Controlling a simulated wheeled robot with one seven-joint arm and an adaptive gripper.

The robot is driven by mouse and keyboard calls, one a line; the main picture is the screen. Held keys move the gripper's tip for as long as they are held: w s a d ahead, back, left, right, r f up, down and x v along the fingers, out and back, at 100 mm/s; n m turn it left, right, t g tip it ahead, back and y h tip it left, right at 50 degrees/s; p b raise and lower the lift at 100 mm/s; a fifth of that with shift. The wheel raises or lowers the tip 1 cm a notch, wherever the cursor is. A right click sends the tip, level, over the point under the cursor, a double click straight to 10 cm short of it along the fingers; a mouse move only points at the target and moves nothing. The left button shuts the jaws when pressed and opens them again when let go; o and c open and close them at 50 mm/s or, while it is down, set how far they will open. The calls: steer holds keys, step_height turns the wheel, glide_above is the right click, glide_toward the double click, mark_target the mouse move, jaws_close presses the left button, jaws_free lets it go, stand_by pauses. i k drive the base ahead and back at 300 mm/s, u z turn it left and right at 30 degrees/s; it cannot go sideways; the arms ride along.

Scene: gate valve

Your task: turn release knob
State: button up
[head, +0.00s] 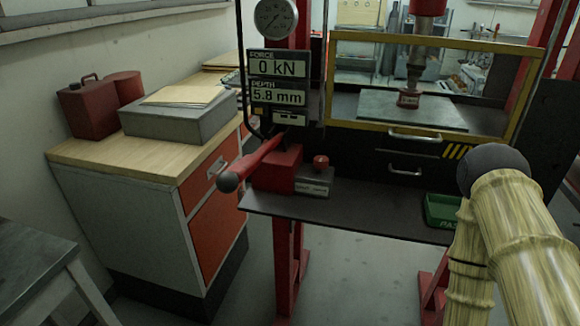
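A small red round knob (320,162) stands upright on a grey valve block (314,183). The block carries a white label too small to read and sits on the dark shelf of a red-framed press. I take this knob to be the release knob. My gripper is not visible. Only light, banded arm parts of mine with a dark round joint show at the lower right, well apart from the knob.
A display (278,78) reads 0 kN and 5.8 mm, under a gauge (276,17). A yellow-framed guard (437,38) stands behind the shelf (365,212). A green bin (441,210) is at the right. A wooden-topped cabinet (120,158) stands left; floor below is open.

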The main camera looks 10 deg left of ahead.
mark_target(321, 162)
steer(key=k, duration=0.5)
steer(key=z, duration=1.55)
steer(key=i, duration=0.65)
steer(key=u, duration=2.05)
